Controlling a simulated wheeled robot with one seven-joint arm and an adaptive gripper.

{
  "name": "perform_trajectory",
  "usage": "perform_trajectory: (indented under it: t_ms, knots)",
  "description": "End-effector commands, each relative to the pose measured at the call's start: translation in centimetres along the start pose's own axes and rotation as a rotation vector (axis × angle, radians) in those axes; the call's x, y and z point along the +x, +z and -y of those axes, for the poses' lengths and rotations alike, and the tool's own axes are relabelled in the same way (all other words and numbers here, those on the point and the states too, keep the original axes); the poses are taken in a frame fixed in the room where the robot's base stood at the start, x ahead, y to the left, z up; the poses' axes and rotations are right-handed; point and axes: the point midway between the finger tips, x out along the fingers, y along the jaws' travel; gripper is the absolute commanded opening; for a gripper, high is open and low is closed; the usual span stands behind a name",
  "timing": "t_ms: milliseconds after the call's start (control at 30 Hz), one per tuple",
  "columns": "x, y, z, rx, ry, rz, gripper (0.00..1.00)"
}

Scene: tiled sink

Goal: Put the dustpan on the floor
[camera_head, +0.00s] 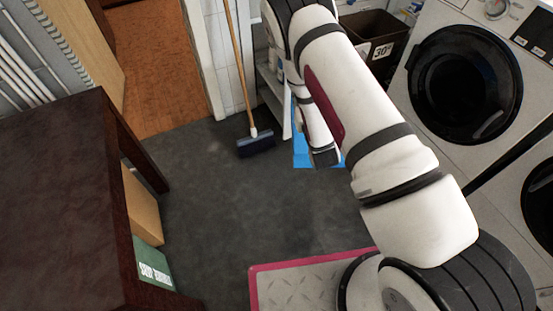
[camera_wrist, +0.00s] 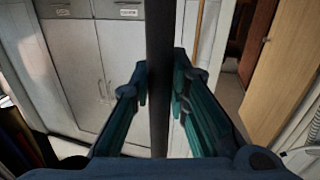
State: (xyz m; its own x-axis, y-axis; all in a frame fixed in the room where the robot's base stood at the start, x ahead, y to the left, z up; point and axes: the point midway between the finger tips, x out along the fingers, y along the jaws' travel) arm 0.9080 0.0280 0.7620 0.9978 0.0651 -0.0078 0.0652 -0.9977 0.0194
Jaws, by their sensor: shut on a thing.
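The dustpan shows in the head view as a bright blue piece (camera_head: 301,152), low beside a white shelf unit. My arm hides much of it, and I cannot tell whether it touches the floor. In the wrist view, my gripper (camera_wrist: 160,92) is shut on a dark upright bar (camera_wrist: 158,50), which looks like the dustpan's handle. The bar runs between the two green-blue fingers, and its lower end is out of sight. The grey floor (camera_head: 215,190) shows open in the head view. My fingers are not clearly visible there.
A broom (camera_head: 255,143) stands against the white wall, left of the dustpan. Washing machines (camera_head: 465,75) and a dark bin (camera_head: 377,35) are on the right. A dark brown table (camera_head: 60,190) fills the left, with boxes beneath it. The floor between is clear.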

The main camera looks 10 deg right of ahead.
Motion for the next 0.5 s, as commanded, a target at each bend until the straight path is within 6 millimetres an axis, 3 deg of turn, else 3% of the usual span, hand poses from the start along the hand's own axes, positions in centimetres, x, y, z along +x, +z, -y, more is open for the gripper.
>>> perform_trajectory:
  t_ms: [33, 500]
  knots:
    - [1.1, 2.4, 0.2, -0.001, -0.005, -0.002, 0.00]
    - [6.8, 18.2, 2.5, -0.002, -0.042, 0.001, 0.00]
